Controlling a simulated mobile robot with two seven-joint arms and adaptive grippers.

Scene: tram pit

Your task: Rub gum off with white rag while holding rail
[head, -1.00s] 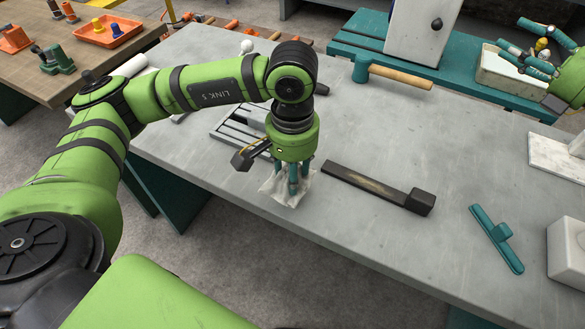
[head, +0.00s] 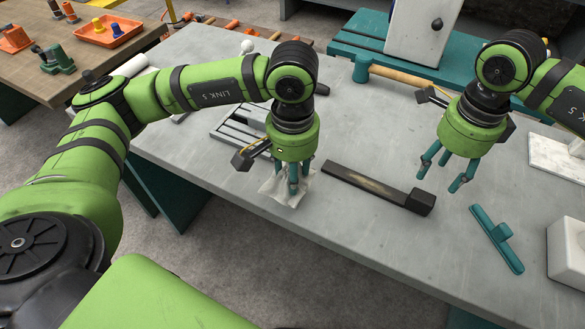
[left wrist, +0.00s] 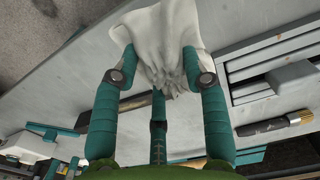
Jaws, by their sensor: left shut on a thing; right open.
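The white rag (head: 284,187) is on the grey bench below my left gripper (head: 291,188), which is shut on it. In the left wrist view the rag (left wrist: 165,35) is bunched between the fingers. The rail (head: 365,187) is a dark bar lying on the bench to the right of the rag, with a raised block at its right end. A tan-brown smear (head: 368,184), perhaps the gum, runs along its top. My right gripper (head: 444,174) is open and empty, above the bench near the block end of the rail, apart from it.
A teal handled tool (head: 497,239) and a white block (head: 567,248) are at the right. A slotted metal plate (head: 228,131) lies behind my left gripper. A wooden-handled mallet (head: 400,77) lies at the back. The bench in front of the rail is clear.

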